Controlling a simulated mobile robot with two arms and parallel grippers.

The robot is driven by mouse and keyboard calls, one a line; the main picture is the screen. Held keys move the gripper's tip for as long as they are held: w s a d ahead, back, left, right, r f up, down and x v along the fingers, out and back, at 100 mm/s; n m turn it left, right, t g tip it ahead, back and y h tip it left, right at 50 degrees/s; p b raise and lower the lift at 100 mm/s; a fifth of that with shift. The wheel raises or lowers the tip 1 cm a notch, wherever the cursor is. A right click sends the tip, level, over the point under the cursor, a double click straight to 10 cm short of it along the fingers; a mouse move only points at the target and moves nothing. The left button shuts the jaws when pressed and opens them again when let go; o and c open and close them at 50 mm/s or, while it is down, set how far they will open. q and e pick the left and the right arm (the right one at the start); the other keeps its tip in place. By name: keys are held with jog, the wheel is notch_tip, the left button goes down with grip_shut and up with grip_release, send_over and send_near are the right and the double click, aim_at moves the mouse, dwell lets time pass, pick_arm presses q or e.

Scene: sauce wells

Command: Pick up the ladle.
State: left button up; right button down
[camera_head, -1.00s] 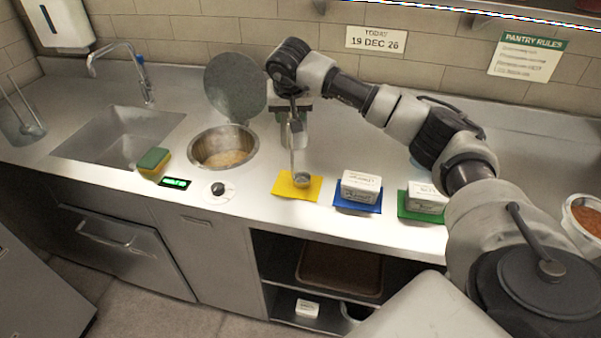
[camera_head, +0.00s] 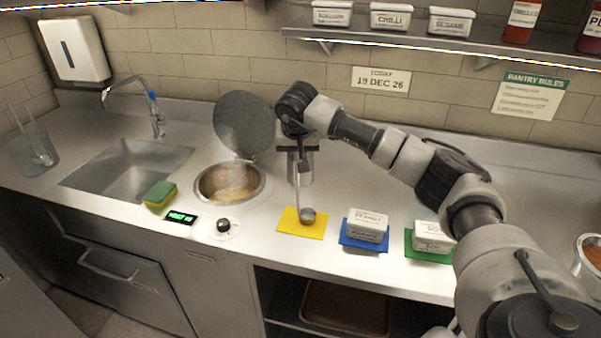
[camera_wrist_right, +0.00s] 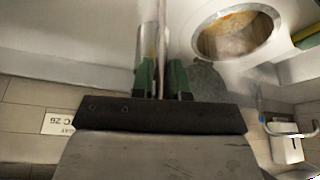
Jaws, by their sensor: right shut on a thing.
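The ladle is a thin metal handle with a small round bowl (camera_head: 307,216) at its lower end. In the head view the bowl is over the yellow mat (camera_head: 288,226); I cannot tell whether it touches. My right gripper (camera_head: 299,153) is above the mat, pointing down, shut on the ladle's upper handle. In the wrist view the handle (camera_wrist_right: 162,40) runs between the two green-padded fingers (camera_wrist_right: 162,85), and its far end is out of frame. My left gripper is not in view.
The round well (camera_head: 230,183) with brownish contents is left of the ladle, its lid (camera_head: 243,122) raised behind. A sponge (camera_head: 160,194) and sink (camera_head: 130,165) lie further left. White tubs stand on a blue mat (camera_head: 362,242) and a green mat (camera_head: 428,256) to the right.

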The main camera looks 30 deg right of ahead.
jog(key=s+d+r+b, duration=0.4)
jog(key=s+d+r, duration=0.4)
jog(key=r, duration=0.2)
jog(key=shift+d+r, duration=0.2)
jog(key=shift+r, duration=0.15)
jog(key=shift+a+f, duration=0.1)
jog(key=shift+a, duration=0.05)
